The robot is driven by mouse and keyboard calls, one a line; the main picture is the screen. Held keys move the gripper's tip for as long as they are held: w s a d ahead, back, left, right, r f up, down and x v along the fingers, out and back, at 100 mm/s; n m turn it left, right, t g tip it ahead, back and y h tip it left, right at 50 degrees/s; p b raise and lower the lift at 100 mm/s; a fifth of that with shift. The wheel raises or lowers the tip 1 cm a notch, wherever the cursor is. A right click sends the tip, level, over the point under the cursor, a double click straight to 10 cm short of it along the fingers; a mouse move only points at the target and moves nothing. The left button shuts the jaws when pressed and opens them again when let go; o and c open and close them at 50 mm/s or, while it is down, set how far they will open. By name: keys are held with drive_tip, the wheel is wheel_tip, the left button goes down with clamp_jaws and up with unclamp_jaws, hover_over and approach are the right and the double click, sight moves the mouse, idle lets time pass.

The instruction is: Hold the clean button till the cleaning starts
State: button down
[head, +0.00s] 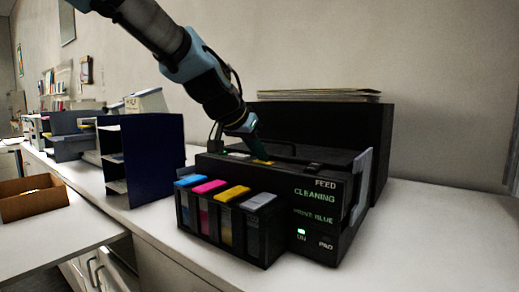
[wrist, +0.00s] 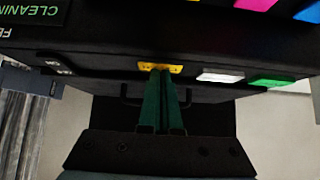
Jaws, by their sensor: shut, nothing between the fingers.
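A black printer (head: 345,205) stands on the white counter. Its front shows green text "CLEANING" (head: 315,195); the text also shows upside down in the wrist view (wrist: 28,10). On its top is a yellow button (wrist: 175,68), also visible in the head view (head: 264,162), with no readable label. My gripper (wrist: 160,73) is shut and empty, its green fingertips at the yellow button and seeming to touch it. In the head view my gripper (head: 259,156) points down onto the printer's top. How far the button is pressed cannot be told.
A white button (wrist: 220,76) and a green button (wrist: 271,80) sit beside the yellow one. Several ink tanks (head: 230,225) hang on the printer's front. A dark blue shelf (head: 158,160) and a cardboard box (head: 30,207) stand to the left.

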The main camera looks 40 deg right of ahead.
sight(258, 164)
drive_tip(key=r+p, duration=0.2)
drive_tip(key=r, duration=0.2)
drive_tip(key=shift+a+r, duration=0.1)
drive_tip(key=shift+a, duration=0.1)
drive_tip(key=b+v, duration=0.3)
drive_tip(key=v, duration=0.6)
drive_tip(key=shift+a+r, duration=0.2)
drive_tip(key=shift+r, duration=0.05)
drive_tip(key=shift+f, duration=0.1)
drive_tip(key=w+a+f+n+t+y, duration=0.1)
drive_tip(key=w+a+f+n+y, duration=0.15)
drive_tip(key=w+a+f, duration=0.5)
drive_tip(key=w+a+f+n+y, duration=0.2)
drive_tip(key=w+a+f+n, duration=0.2)
drive_tip(key=a+f, duration=0.65)
drive_tip(key=s+a+f+n+g+y, duration=0.1)
drive_tip(key=s+a+f+n+y, duration=0.1)
drive_tip(key=a+f, duration=0.6)
drive_tip(key=s+a+f+n+y, duration=0.2)
drive_tip(key=a+f, duration=0.6)
drive_tip(key=a, duration=0.8)
drive_tip(key=s+n, duration=0.2)
drive_tip(key=n, duration=0.1)
drive_tip(key=shift+s+g, duration=0.2)
drive_tip(key=shift+g, duration=0.2)
